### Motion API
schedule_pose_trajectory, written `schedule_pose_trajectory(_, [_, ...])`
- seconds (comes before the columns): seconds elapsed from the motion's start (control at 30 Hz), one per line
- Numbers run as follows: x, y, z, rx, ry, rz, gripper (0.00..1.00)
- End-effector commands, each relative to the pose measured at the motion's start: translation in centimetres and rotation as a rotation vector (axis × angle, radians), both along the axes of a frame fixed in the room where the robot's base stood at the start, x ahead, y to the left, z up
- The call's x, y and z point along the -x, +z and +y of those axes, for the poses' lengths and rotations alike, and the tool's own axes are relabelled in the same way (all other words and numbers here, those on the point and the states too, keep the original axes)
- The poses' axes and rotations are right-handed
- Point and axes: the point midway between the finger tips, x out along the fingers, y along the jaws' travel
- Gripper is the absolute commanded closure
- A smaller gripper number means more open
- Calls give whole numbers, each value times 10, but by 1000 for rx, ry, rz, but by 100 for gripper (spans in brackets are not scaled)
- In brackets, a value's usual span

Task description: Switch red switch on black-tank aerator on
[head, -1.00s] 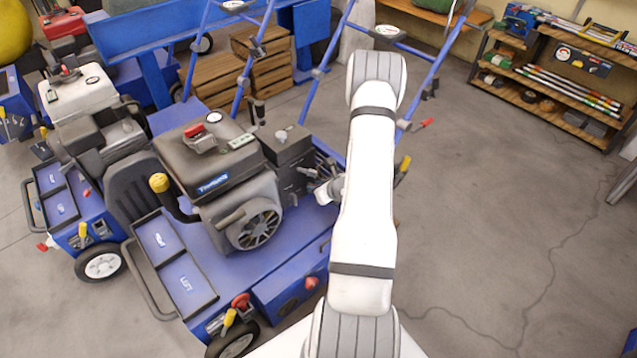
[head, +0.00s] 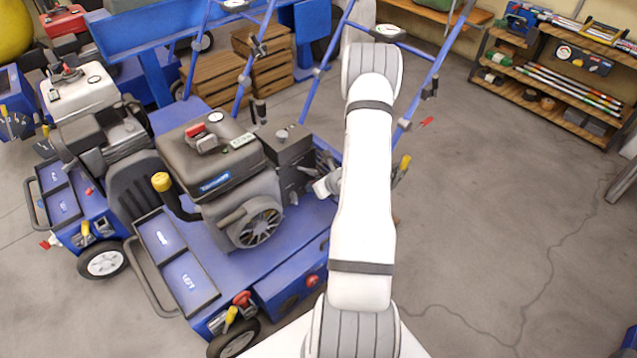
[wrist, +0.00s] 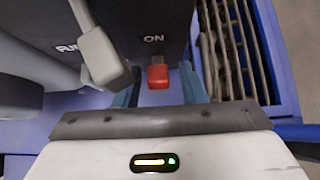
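The black-tank aerator (head: 205,160) stands at the left centre of the head view, with a dark tank on its engine and a blue deck. In the wrist view, its red switch (wrist: 157,76) sits on a dark panel (wrist: 150,20), just below a white "ON" label. My gripper (wrist: 161,70) is open, with one blue-grey finger on each side of the red switch and visible gaps between. I cannot tell whether a finger touches the panel. In the head view my gripper is by the engine's right side, mostly hidden by my arm; the switch does not show there.
A grey lever (wrist: 101,55) hangs close to the left finger, beside partly hidden lettering. A ribbed grille (wrist: 230,50) is on the right. A white-tank aerator (head: 80,88) stands left. Blue handle bars (head: 425,85) rise behind my arm. The floor at right is clear.

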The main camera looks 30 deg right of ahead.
Motion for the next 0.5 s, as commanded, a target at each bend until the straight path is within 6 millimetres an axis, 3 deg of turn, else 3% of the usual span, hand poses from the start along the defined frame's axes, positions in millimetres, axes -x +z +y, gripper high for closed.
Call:
schedule_pose_trajectory(0.3, [2, 1, 1, -1, 1, 2, 58])
schedule_pose_trajectory(0.5, [21, 22, -2, -2, -2, 2, 58])
